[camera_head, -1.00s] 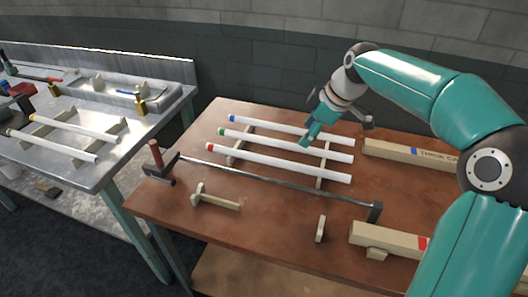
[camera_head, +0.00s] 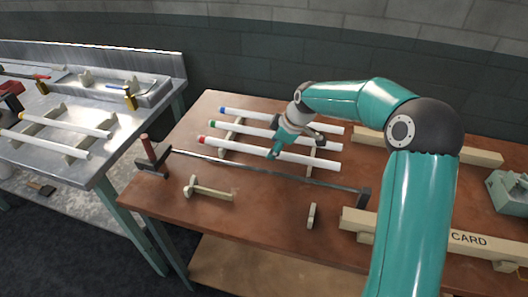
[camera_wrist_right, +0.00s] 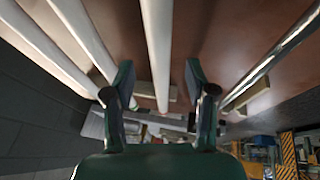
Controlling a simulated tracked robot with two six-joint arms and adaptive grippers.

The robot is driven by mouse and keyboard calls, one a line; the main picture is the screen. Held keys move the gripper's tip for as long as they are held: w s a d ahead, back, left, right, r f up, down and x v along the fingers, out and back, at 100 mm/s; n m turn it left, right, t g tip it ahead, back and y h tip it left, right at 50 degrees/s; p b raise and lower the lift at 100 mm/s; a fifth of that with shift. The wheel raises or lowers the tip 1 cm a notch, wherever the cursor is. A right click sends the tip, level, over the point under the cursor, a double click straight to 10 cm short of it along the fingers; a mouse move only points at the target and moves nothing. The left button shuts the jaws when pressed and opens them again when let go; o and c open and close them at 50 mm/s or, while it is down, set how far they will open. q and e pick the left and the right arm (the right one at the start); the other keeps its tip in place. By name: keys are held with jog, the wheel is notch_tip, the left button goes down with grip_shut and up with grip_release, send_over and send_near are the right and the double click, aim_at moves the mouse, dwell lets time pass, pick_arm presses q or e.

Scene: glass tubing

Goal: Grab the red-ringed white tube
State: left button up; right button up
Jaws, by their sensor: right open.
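The red-ringed white tube (camera_head: 236,148) lies level across two wooden supports on the brown table, the nearest of three parallel tubes. Its red ring is at its left end. My right gripper (camera_head: 274,153) is over this tube near its middle in the head view. In the right wrist view the open fingers (camera_wrist_right: 160,78) stand on either side of a white tube (camera_wrist_right: 157,40), which runs between them with a gap on each side. I cannot tell how far the fingers reach down around it. My left gripper is not in view.
The green-ringed tube (camera_head: 232,127) and blue-ringed tube (camera_head: 240,113) lie just behind. A thin metal rod (camera_head: 265,172) runs in front on dark end stands. Wooden blocks lie at the right. A metal bench (camera_head: 110,155) with more tubes stands at the left.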

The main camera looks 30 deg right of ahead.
aim_at(266, 152)
jog(key=x, duration=0.3)
jog(key=shift+w+a+f, duration=0.1)
jog(key=shift+c, duration=0.4)
grip_shut()
